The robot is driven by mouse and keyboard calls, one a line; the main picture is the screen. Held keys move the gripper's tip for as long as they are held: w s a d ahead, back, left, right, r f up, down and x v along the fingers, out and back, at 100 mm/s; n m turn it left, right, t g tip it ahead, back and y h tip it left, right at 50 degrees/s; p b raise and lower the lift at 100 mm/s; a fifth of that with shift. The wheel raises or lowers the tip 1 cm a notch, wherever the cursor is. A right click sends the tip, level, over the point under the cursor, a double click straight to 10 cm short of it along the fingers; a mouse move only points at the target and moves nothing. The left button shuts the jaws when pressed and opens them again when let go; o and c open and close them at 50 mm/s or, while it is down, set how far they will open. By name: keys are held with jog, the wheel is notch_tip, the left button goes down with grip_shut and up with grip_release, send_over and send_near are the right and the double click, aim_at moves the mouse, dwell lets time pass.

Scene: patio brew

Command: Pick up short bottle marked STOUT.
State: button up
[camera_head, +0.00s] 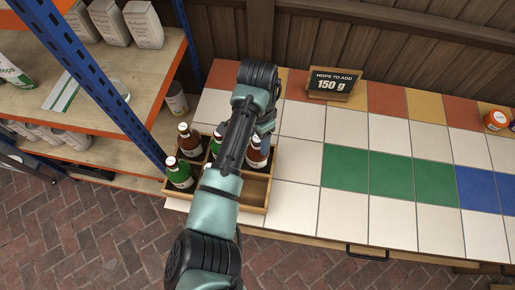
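A wooden crate (257,209) with compartments stands on the tiled counter at its left end. It holds a brown bottle (190,143) at back left, a green bottle (179,175) at front left, part of another green bottle (216,141) in the middle, and a brown bottle (257,155) at right. Their labels are too small to read, so I cannot tell which is marked STOUT. My gripper (266,132) points down near the right brown bottle. My arm hides much of the crate's middle and the fingertips. I cannot tell whether the gripper touches a bottle.
The front right compartment looks empty. An orange-lidded jar (496,120) is at far right. A blue-framed shelf (110,90) with bags and cans is close on the left. The counter's middle tiles are clear.

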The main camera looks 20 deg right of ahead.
grip_shut()
dwell(1.2)
